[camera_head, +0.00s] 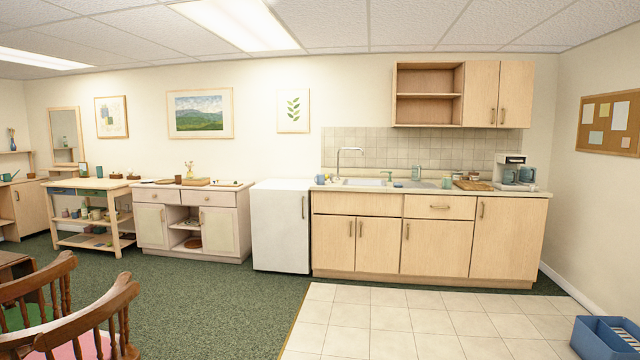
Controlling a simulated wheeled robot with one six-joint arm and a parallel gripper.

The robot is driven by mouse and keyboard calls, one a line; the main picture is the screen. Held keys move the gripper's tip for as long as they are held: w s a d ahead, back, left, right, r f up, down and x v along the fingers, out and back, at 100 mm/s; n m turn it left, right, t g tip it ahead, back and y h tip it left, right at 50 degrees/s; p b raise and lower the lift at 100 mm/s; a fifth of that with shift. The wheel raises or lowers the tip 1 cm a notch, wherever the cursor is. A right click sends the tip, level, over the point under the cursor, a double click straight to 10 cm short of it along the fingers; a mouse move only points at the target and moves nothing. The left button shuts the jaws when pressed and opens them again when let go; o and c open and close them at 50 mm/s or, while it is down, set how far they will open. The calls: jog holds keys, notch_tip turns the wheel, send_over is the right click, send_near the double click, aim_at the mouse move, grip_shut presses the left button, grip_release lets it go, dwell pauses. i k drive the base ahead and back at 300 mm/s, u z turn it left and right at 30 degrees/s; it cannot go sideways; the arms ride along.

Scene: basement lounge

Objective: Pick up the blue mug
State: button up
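A small light-blue mug (320,179) stands at the left end of the kitchen counter (370,188), left of the sink and beside the white fridge's top. It is far off and small, so its handle is hard to make out. Bluish vessels (526,175) also show at the coffee maker (508,160) on the counter's right end; I cannot tell whether they are mugs or carafes. My gripper is not in view.
A white fridge (281,226) stands left of the counter. Wooden chairs (70,320) are at the near left, and a blue crate (603,338) is at the near right. Green carpet (220,300) and pale tiles (400,320) leave open floor before the counter.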

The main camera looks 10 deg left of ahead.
aim_at(320, 178)
jog(key=i, duration=2.7)
jog(key=z, duration=0.25)
jog(key=i, duration=3)
jog(key=u, duration=1.45)
